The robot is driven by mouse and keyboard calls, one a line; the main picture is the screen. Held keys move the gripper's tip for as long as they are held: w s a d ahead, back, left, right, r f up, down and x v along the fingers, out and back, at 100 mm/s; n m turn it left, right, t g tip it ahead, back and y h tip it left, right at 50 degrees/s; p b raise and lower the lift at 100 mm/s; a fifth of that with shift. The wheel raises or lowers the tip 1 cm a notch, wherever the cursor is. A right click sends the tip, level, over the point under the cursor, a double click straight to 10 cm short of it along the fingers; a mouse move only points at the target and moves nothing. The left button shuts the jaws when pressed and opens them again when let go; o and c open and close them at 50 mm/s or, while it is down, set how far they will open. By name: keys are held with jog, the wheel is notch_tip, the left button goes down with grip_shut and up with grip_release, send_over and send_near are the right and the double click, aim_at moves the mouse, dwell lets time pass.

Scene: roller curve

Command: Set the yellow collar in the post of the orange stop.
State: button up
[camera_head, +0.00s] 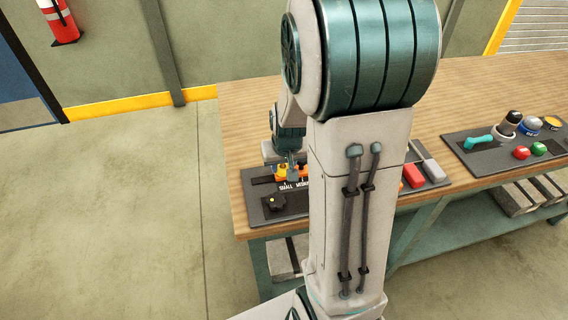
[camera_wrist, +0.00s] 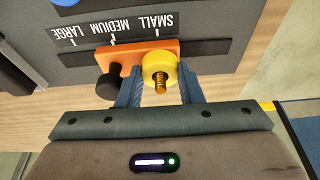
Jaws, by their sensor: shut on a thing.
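The yellow collar (camera_wrist: 157,61) is a round ring with a brass threaded piece (camera_wrist: 160,86) sticking out toward the camera. My gripper (camera_wrist: 159,74) has one finger on each side of the collar and is shut on it. The orange stop (camera_wrist: 135,52) lies directly behind and beside the collar, near the SMALL and MEDIUM labels, with a black knob (camera_wrist: 109,86) at its lower left. The collar hides the stop's post, so I cannot tell whether it is seated. In the head view, my gripper (camera_head: 291,172) is small by the yellow collar (camera_head: 282,169) and partly covered by my arm.
Another panel (camera_head: 482,160) with a teal lever stands further right.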

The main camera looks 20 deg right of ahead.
dwell(0.4)
jog(key=o, duration=1)
jog(key=shift+a, duration=0.1)
jog(key=shift+o, duration=0.2)
jog(key=shift+c, duration=0.6)
notch_tip(320, 180, up, 7)
jog(key=p, duration=0.5)
